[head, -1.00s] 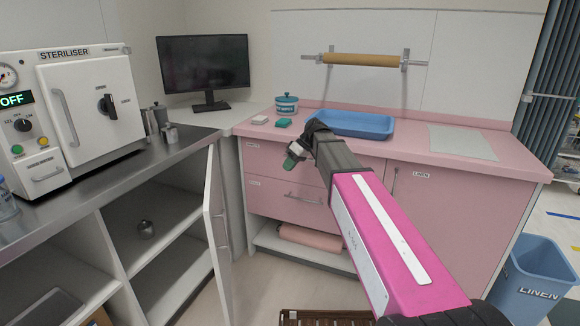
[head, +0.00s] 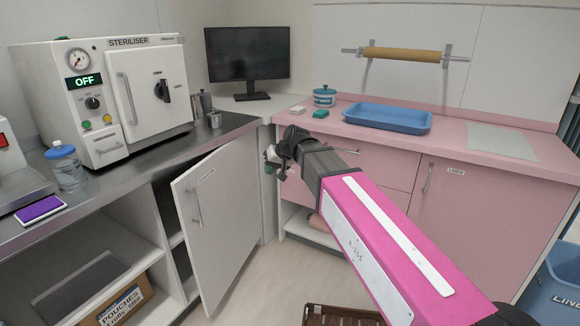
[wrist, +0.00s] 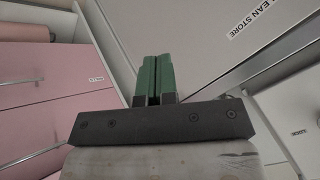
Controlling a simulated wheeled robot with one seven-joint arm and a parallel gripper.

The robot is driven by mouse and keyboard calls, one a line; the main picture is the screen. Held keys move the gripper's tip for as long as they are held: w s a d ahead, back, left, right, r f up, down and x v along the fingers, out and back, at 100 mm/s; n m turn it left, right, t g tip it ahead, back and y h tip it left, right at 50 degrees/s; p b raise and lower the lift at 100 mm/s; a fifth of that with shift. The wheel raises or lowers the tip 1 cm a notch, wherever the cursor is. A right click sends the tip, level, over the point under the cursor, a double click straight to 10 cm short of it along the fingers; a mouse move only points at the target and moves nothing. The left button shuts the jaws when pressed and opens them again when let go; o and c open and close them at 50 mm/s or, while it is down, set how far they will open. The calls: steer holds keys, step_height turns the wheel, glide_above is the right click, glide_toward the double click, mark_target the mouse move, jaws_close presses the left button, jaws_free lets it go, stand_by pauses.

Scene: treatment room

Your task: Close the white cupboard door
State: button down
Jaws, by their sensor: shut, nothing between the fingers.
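The white cupboard door (head: 225,215) stands partly open under the steel counter, its handle (head: 196,207) near its left, free edge. Its right side is toward the corner by the pink units. In the wrist view a white panel labelled CLEAN STORE (wrist: 225,40) fills the upper right. My gripper (head: 271,161) is just right of the door's upper right edge in the head view. Its green fingers (wrist: 153,75) are shut together and empty in the wrist view. I cannot tell whether they touch the door.
The steel counter (head: 125,165) carries the steriliser (head: 150,90) above the open shelves. Pink drawers and a cupboard (head: 465,210) stand to the right, with a blue tray (head: 388,118) on top. A brown slatted object (head: 340,316) is on the floor at the bottom. A blue linen bin (head: 550,290) is at right.

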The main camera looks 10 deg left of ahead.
mark_target(198, 164)
steer(key=s+a+m, duration=0.1)
steer(key=a, duration=0.8)
steer(key=s+a+m+t, duration=0.1)
steer(key=a, duration=0.8)
steer(key=s+a+m+t+h, duration=0.1)
steer(key=a+m, duration=0.1)
steer(key=a, duration=0.7)
steer(key=d, duration=0.1)
steer(key=s+d, duration=0.1)
steer(key=d, duration=0.1)
steer(key=s+d, duration=0.1)
steer(key=shift+d+r, duration=0.15)
steer(key=shift+r, duration=0.05)
steer(key=s+d+r, duration=0.2)
steer(key=s+r, duration=0.2)
steer(key=r, duration=0.3)
steer(key=shift+s+d+r, duration=0.25)
steer(key=shift+s, duration=0.05)
